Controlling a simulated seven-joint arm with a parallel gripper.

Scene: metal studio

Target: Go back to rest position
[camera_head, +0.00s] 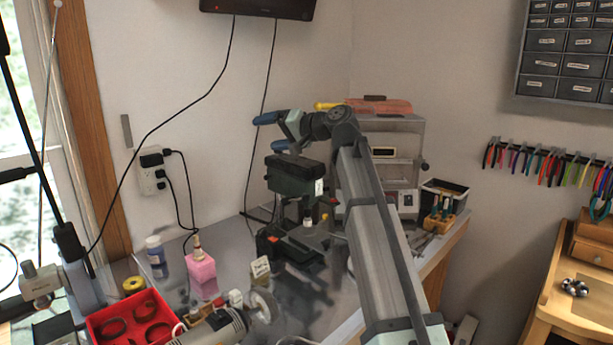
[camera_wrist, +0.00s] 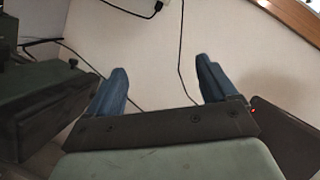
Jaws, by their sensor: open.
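My gripper shows in the wrist view (camera_wrist: 158,82) with its two blue fingers spread apart and nothing between them. In the head view my gripper (camera_head: 268,132) is raised at the end of my arm, pointing left toward the wall. It is above and in front of a dark green bench machine (camera_head: 295,178). The machine also fills the left side of the wrist view (camera_wrist: 45,105), close to the left finger; I cannot tell the exact gap.
The metal bench holds a red tray (camera_head: 130,320), a pink block (camera_head: 201,272), a blue bottle (camera_head: 155,250) and a motor (camera_head: 212,330). A grey cabinet (camera_head: 405,130) stands behind my arm. Cables hang along the wall from a black box (camera_head: 262,8). A wooden desk (camera_head: 560,300) is at right.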

